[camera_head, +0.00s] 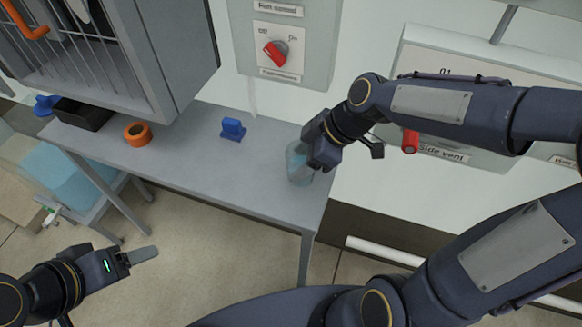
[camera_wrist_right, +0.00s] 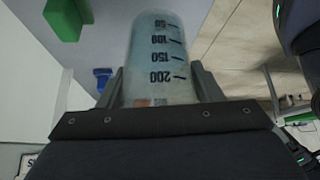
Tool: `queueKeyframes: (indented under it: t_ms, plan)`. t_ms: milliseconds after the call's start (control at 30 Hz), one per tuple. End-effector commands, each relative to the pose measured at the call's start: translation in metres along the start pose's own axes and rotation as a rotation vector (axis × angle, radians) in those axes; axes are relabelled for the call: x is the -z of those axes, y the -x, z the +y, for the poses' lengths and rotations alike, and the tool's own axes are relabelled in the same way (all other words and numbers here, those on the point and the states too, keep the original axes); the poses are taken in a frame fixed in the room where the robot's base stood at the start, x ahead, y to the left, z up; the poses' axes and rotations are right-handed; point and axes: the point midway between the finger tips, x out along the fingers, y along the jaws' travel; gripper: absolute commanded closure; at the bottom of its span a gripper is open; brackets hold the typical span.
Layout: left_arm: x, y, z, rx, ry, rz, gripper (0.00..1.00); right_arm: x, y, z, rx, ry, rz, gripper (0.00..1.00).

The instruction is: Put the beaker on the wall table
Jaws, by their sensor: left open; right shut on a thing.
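The beaker (camera_head: 298,168) is a clear, bluish cylinder with a printed scale, seen at the right end of the grey wall table (camera_head: 205,165). My right gripper (camera_head: 311,158) is shut on the beaker. In the right wrist view the beaker (camera_wrist_right: 158,60) sits between the two fingers, with marks from 50 to 200. I cannot tell whether its base touches the table top. My left gripper (camera_head: 143,256) is open and empty, low at the left, in front of the table and away from it.
A blue object (camera_head: 233,129), an orange tape roll (camera_head: 138,133) and a black tray (camera_head: 84,113) stand on the table. A grey cabinet (camera_head: 170,60) overhangs its left part. A switch box (camera_head: 277,50) with a red knob is on the wall. The table's middle front is clear.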

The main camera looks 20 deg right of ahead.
Motion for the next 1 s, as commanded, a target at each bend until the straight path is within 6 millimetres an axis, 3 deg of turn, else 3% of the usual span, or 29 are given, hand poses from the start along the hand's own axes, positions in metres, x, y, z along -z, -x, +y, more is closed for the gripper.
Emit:
queueKeyframes:
  t_ms: [100, 300, 500, 933, 967, 1000]
  plan:
    - [0.0, -0.001, 0.0, 0.0, 0.0, 0.0, 0.36, 0.002, -0.021, 0.005, 0.004, 0.001, 0.0, 0.7]
    - [0.0, -0.001, 0.0, 0.0, 0.0, 0.0, 0.36, 0.003, -0.037, 0.009, 0.001, 0.001, 0.0, 0.7]
    - [-0.002, -0.004, -0.002, 0.0, 0.0, 0.0, 0.36, -0.012, -0.06, 0.009, 0.001, -0.001, 0.0, 0.7]
    - [-0.004, -0.008, -0.004, 0.0, 0.0, 0.0, 0.36, -0.016, -0.066, 0.01, -0.002, 0.001, 0.001, 0.7]
    - [-0.004, -0.008, -0.004, 0.0, 0.0, 0.0, 0.36, -0.015, -0.066, 0.01, -0.002, 0.001, 0.0, 0.39]
    - [-0.003, -0.007, -0.003, 0.0, 0.0, 0.0, 0.36, -0.015, -0.065, 0.01, -0.002, 0.001, 0.0, 0.34]
